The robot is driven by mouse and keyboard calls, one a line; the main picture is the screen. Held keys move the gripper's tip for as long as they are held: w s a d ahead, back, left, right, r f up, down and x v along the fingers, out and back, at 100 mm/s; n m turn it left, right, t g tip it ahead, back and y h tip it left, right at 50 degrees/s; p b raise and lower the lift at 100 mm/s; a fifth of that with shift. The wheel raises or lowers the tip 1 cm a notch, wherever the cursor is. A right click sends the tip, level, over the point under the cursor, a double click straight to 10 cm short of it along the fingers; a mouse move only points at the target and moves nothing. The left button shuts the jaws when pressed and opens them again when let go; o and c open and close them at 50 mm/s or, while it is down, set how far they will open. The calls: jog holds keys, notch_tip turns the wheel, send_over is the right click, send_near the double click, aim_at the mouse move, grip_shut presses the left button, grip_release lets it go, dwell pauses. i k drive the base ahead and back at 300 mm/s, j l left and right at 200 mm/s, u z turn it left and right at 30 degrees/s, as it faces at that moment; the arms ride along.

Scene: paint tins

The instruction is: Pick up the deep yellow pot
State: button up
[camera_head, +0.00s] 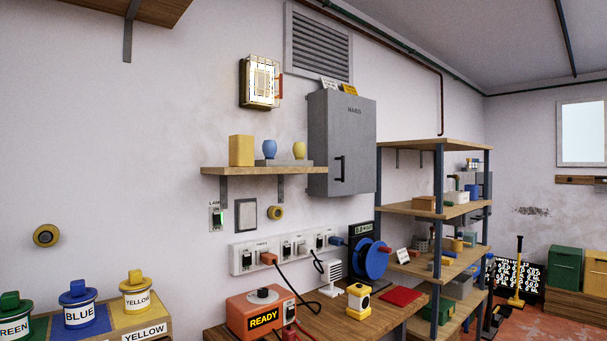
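A pot with a yellow lid and knob (137,291) stands at the lower left, its white label reading YELLOW. It is upright on a yellow patch of a wooden stand (159,325). A blue pot (79,304) labelled BLUE stands to its left on a blue patch. A green pot (13,315) labelled GREEN is at the left edge, partly cut off by the frame. My gripper is not in view.
A workbench (335,317) right of the pots holds an orange box (262,313) reading READY, cables and a blue reel (370,259). A wall shelf (262,171) and grey cabinet (341,142) are above. A shelving unit (433,208) stands further right, with red floor beyond.

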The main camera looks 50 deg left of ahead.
aim_at(241, 147)
jog(key=i+u, duration=0.2)
jog(key=i, duration=0.45)
jog(key=i+u, duration=0.2)
jog(key=i, duration=0.4)
jog(key=i+l+u, duration=0.2)
jog(key=i, duration=0.45)
jog(key=i+u, duration=0.25)
jog(key=u, duration=0.2)
jog(key=i+u, duration=0.2)
jog(key=u, duration=0.3)
jog(key=i+l+u, duration=0.15)
jog(key=u, duration=0.3)
jog(key=i+l, duration=0.05)
